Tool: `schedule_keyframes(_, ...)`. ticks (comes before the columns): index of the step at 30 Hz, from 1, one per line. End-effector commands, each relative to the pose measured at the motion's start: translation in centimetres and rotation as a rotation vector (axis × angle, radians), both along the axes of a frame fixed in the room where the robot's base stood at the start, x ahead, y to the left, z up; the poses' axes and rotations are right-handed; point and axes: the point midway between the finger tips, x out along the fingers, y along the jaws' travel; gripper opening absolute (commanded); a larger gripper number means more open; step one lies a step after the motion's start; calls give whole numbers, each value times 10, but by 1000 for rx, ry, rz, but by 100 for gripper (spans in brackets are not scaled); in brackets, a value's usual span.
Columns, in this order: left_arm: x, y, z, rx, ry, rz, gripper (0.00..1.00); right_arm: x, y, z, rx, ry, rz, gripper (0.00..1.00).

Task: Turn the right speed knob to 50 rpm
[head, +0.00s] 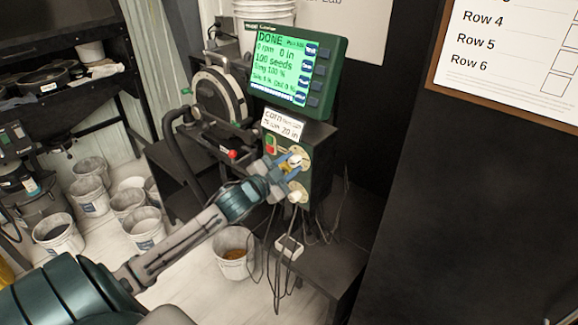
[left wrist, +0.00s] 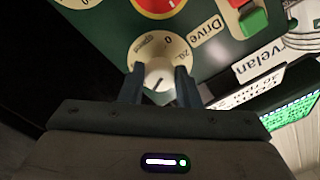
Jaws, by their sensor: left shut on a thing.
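The green control box (head: 318,150) carries two white knobs on pale dials. My left gripper (head: 290,166) is at the upper knob (head: 296,159); the lower knob (head: 296,196) is free. In the left wrist view the fingers (left wrist: 159,88) are shut on either side of the white knob (left wrist: 159,72). Its dial (left wrist: 150,45) bears a 0, a 20 and small lettering, beside the word Drive. The dark line on the knob points down in that view, toward my gripper. The green display (head: 284,68) reads DONE, 0 rpm, 0 in, 100 seeds. My right gripper is out of view.
A red and green switch (head: 270,145) sits left of the upper knob. A round red part (left wrist: 160,4) is near the held dial. A round seed meter (head: 220,97) stands left of the box. Cables hang below. White buckets (head: 145,229) stand on the floor.

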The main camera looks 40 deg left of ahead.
Motion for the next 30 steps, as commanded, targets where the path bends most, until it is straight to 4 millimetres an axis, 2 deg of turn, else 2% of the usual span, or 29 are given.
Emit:
schedule_keyframes(9,0,0,0,106,-9,-1,7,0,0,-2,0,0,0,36)
schedule_keyframes(24,0,0,0,122,-10,-1,7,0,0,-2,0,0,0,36)
schedule_keyframes(25,0,0,0,122,-10,-1,35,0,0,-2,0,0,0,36)
schedule_keyframes(27,0,0,0,121,-10,-1,49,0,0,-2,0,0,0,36)
schedule_keyframes(30,0,0,0,121,-10,-1,51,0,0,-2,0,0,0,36)
